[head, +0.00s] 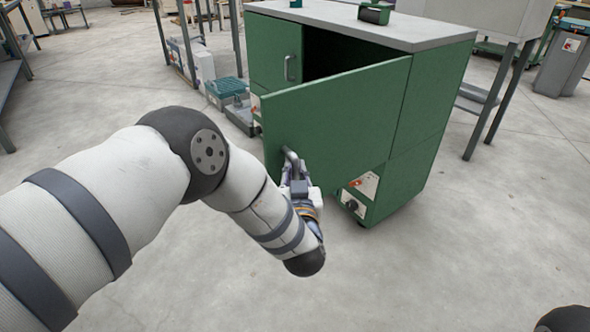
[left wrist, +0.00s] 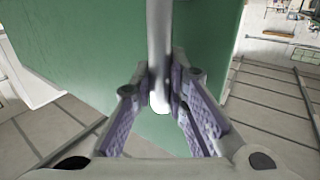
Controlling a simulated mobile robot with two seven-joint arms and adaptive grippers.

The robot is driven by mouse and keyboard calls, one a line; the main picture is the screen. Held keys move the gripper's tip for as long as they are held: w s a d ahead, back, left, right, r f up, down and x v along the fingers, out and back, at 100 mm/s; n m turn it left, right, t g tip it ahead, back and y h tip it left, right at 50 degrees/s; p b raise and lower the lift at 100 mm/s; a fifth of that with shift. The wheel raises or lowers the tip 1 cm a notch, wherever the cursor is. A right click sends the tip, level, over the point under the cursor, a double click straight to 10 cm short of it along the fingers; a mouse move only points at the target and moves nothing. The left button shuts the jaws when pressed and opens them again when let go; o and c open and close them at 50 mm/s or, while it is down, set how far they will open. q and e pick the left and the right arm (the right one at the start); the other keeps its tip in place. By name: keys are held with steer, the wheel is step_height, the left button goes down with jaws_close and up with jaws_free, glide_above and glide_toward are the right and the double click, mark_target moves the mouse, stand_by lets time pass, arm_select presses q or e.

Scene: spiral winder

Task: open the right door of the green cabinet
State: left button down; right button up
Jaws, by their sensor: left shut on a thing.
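The green cabinet (head: 428,115) has a grey top. Its right door (head: 340,115) is swung partly open, with a dark gap behind its upper edge. The left door (head: 273,50) is shut and has its own handle (head: 290,67). My left gripper (head: 292,168) is shut on the right door's handle (left wrist: 159,45), near that door's free edge. In the left wrist view the grey bar runs between the purple-padded fingers, in front of the green door panel (left wrist: 85,45). My right gripper is not in view.
A teal crate (head: 225,88) and a grey bin (head: 241,115) stand on the floor left of the cabinet. A green device (head: 374,13) sits on the cabinet top. A grey table's legs (head: 493,100) stand close to its right. The floor in front is clear.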

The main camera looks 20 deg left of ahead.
arm_select(q)
steer(key=c, duration=1.8)
jaws_free()
steer(key=shift+w+d+r, duration=0.1)
steer(key=shift+w+r, duration=0.15)
steer(key=shift+r, duration=0.45)
steer(key=shift+o, duration=1.2)
steer(key=shift+w+f, duration=0.1)
steer(key=v, duration=1.2)
steer(key=shift+s+f, duration=0.25)
steer(key=shift+f, duration=0.25)
steer(key=shift+f, duration=0.1)
